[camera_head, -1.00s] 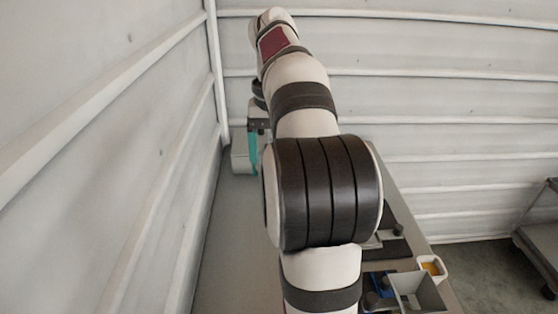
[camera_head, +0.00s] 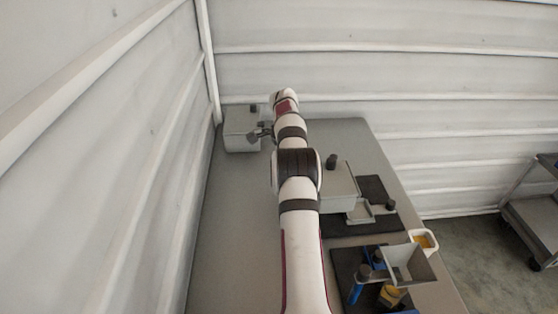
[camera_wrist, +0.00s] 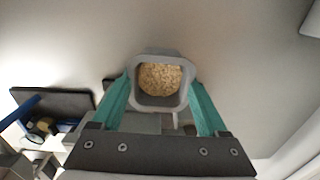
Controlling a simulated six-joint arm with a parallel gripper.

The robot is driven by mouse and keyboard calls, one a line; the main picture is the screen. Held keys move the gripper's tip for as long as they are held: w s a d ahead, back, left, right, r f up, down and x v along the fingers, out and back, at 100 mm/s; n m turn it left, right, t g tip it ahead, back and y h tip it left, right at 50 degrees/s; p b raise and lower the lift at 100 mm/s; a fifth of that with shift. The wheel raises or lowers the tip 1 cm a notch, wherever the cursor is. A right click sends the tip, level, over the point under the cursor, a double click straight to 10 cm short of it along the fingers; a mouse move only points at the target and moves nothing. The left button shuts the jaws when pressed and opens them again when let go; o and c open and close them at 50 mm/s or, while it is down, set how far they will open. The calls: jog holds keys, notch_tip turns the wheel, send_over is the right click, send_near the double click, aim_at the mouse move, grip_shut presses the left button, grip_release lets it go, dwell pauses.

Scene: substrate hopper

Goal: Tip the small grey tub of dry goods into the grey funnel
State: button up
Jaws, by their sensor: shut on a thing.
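The small grey tub (camera_wrist: 161,103), a squarish cup with pale tan grains inside, is between the teal fingers of my gripper (camera_wrist: 161,84) in the wrist view. My gripper is shut on it, and its open mouth with the grains faces the wrist camera. In the head view the tub cannot be made out clearly; my arm reaches toward the far left of the table. The grey funnel (camera_head: 407,262), square and wide-mouthed, stands at the near right in the head view. The gripper and tub are well away from it.
A pale grey box (camera_head: 241,131) stands at the far left by the wall. A grey box with a dark knob (camera_head: 338,186) sits right of my arm. A white container with yellow contents (camera_head: 424,240) is beside the funnel. Blue and yellow items lie on a dark mat (camera_head: 345,264). The left table is clear.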

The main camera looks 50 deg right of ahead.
jog(key=shift+f, duration=3.85)
jog(key=shift+f, duration=0.35)
jog(key=o, duration=1)
notch_tip(320, 180, up, 8)
jog(key=shift+f, duration=0.2)
